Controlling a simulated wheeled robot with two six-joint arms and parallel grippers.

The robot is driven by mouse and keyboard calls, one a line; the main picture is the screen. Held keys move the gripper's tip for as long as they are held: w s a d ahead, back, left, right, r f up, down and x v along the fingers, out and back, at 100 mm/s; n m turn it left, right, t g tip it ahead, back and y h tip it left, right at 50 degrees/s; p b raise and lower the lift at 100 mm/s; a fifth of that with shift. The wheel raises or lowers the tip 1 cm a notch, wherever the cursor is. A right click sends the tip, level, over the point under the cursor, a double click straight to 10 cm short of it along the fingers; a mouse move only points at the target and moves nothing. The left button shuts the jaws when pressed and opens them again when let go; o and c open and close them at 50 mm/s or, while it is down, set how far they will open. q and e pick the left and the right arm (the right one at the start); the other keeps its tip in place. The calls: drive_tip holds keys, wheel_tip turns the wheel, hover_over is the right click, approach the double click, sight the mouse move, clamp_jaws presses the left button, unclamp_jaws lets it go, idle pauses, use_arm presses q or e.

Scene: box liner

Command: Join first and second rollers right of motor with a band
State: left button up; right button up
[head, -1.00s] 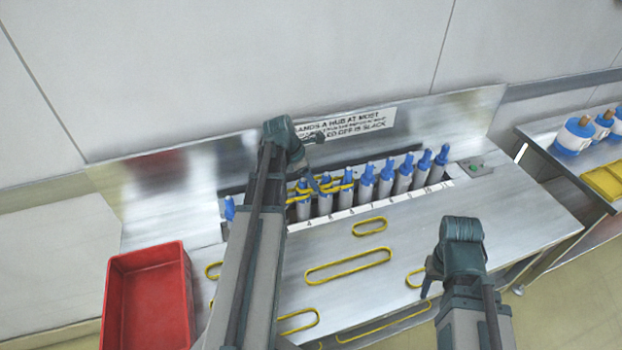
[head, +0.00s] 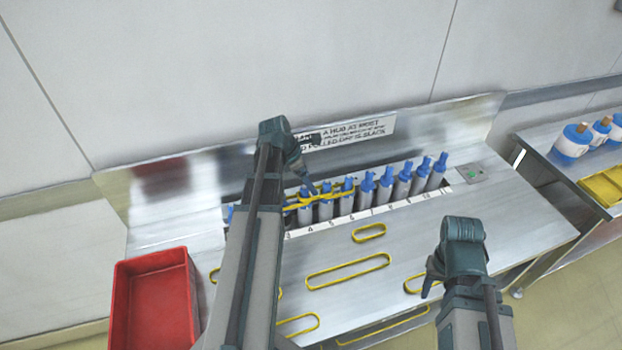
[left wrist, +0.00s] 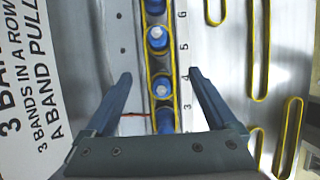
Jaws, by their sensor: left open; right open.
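A row of grey rollers with blue caps (head: 404,178) stands upright in a numbered slot along the back of the steel bench. In the left wrist view, a yellow band (left wrist: 148,65) runs along both sides of several rollers (left wrist: 163,87) beside labels 3 to 6. My left gripper (head: 308,190) is over the left part of the row. In its wrist view the open fingers (left wrist: 160,76) straddle the row and the band, and I cannot tell whether they touch it. My right gripper (head: 431,286) is open and empty over the front right of the bench. The motor cannot be made out; my left arm hides the row's left end.
Loose yellow bands, a long one (head: 347,271) and a short one (head: 369,232) among them, lie on the bench. A red bin (head: 153,300) stands at left. A sign (head: 350,133) is on the backboard. A side table at right holds blue-and-white spools (head: 573,143) and a yellow tray (head: 603,188).

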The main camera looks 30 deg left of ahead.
use_arm(q)
drive_tip(key=p+v, duration=0.8)
drive_tip(key=v, duration=0.2)
use_arm(e)
wheel_tip(320, 180, up, 10)
drive_tip(key=shift+f, duration=0.25)
use_arm(q)
drive_tip(key=shift+r, duration=0.1)
drive_tip(key=s+d+f+m+g+y+b, duration=0.1)
drive_tip(key=d+f+m, duration=0.1)
drive_tip(key=d+m, duration=0.55)
drive_tip(key=s+d+f+m+g+b, duration=0.15)
drive_tip(key=d+m, duration=0.35)
drive_tip(key=d, duration=0.5)
drive_tip(key=s+d+f+m+y+b, duration=0.1)
drive_tip(key=s+d+m, duration=0.3)
drive_tip(key=d+m, duration=0.4)
drive_tip(key=s+d+f+m+g+y+b, duration=0.1)
drive_tip(key=s+d+f+m+y, duration=0.1)
drive_tip(key=s+d+m, duration=0.3)
drive_tip(key=d+m, duration=0.4)
drive_tip(key=m, duration=0.2)
drive_tip(key=shift+f+b, duration=0.3)
drive_tip(key=shift+b, duration=0.1)
use_arm(e)
wheel_tip(320, 180, down, 6)
drive_tip(key=shift+r, duration=0.15)
